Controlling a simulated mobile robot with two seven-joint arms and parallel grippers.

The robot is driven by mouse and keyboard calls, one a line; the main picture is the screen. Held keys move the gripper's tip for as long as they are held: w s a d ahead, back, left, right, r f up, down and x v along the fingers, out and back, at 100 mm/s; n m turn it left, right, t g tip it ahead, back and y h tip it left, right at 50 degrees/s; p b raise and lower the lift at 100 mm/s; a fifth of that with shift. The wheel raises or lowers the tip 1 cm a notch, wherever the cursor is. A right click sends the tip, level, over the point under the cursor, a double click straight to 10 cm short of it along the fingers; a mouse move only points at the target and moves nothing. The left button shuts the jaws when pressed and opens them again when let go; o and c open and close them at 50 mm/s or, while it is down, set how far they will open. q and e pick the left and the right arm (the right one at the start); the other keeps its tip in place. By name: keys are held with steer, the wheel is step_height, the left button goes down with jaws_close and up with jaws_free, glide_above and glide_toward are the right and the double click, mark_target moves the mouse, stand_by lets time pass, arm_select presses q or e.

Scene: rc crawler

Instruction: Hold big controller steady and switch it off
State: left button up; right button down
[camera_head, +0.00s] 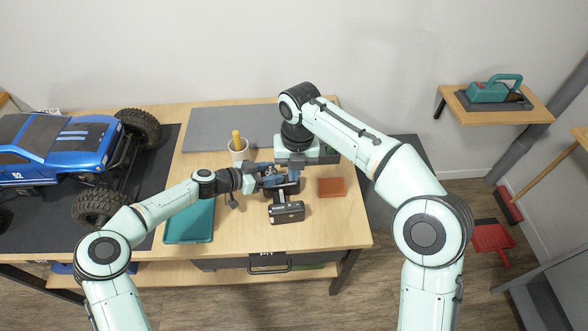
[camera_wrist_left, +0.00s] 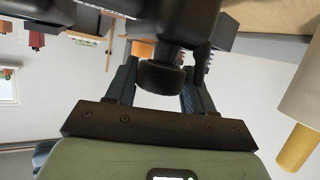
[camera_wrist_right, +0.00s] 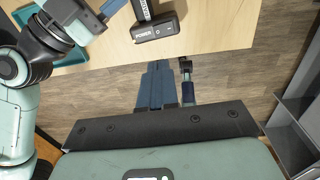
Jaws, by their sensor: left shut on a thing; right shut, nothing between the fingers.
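The big controller (camera_head: 286,213) is dark, with a boxy base, and stands over the wooden workbench near its front edge. My left gripper (camera_head: 262,180) is shut on its upper part; in the left wrist view the dark controller (camera_wrist_left: 165,75) lies between the fingers. In the right wrist view the controller's base (camera_wrist_right: 155,28) shows a POWER label and a small round mark beside it. My right gripper (camera_wrist_right: 171,68) is shut and empty, apart from the base in that view.
A blue truck (camera_head: 62,140) stands on a dark mat at the left. A teal tray (camera_head: 190,222) lies left of the controller. A white cup (camera_head: 238,152) with an orange-handled tool is behind my left gripper. A brown-orange block (camera_head: 332,187) lies to the right. The bench's front edge is close.

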mark_target(291, 206)
steer(key=shift+w+d+n+y, duration=0.25)
steer(key=shift+d+n+y, duration=0.15)
steer(key=shift+d+n, duration=0.1)
steer(key=shift+a, duration=0.1)
steer(key=f, duration=0.4)
steer(key=a+f, duration=0.1)
steer(key=f, duration=0.8)
steer(key=shift+s+a+f, duration=0.1)
steer(key=shift+a+f, duration=0.25)
steer(key=shift+f, duration=0.05)
steer(key=shift+a+f+h, duration=0.1)
steer(key=shift+f+h, duration=0.2)
steer(key=shift+h, duration=0.1)
steer(key=shift+f, duration=0.1)
